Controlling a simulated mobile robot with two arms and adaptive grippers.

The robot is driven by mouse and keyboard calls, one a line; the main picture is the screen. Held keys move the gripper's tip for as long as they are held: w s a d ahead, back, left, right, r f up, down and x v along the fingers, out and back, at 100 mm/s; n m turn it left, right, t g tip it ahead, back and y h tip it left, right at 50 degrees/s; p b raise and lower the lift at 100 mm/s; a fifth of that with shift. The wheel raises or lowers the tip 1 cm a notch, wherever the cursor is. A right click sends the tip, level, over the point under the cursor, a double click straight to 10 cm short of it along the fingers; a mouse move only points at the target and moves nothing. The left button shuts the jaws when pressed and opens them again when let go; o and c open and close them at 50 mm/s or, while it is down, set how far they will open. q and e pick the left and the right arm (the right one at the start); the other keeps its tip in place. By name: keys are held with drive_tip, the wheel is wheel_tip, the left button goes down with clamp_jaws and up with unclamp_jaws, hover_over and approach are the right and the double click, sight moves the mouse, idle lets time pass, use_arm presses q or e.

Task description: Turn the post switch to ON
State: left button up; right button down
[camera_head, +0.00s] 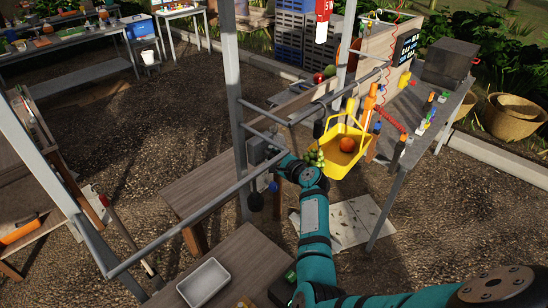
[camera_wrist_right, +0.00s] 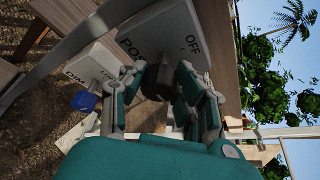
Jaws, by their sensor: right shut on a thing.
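The post switch (camera_wrist_right: 150,30) is a pale box on the metal post. Which way the knob points is hidden by the fingers. In the head view the right gripper (camera_head: 276,157) reaches the grey switch box (camera_head: 256,150) on the post from the right. My left gripper is not in view.
A second box (camera_wrist_right: 92,65) with a blue knob (camera_wrist_right: 83,101) sits beside the switch. A yellow basket (camera_head: 345,158) with fruit hangs right of my arm. Metal rails (camera_head: 190,222) run by the post. A metal tray (camera_head: 203,283) lies on the bench below.

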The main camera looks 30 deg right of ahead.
drive_tip(key=shift+f, duration=0.15)
drive_tip(key=c, duration=0.9)
unclamp_jaws()
drive_tip(key=shift+c, duration=0.2)
